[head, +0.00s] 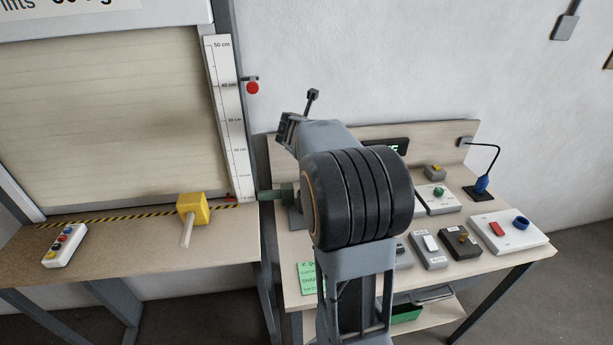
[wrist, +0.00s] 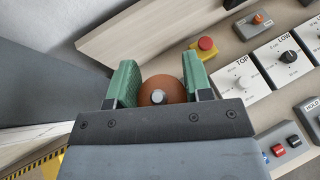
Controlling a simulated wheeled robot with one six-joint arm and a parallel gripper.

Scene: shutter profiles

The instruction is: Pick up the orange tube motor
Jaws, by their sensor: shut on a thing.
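The orange tube motor (wrist: 172,88) shows end-on in the wrist view as a round orange body with a pale grey stub at its centre. My gripper (wrist: 158,80) has two green fingers, one on each side of the motor, and is shut on it. The lower part of the motor is hidden behind the gripper's dark plate. Whether it touches the bench below cannot be told.
A yellow mallet (head: 194,209) and a button box (head: 63,246) lie on the left bench by the shutter (head: 110,120).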

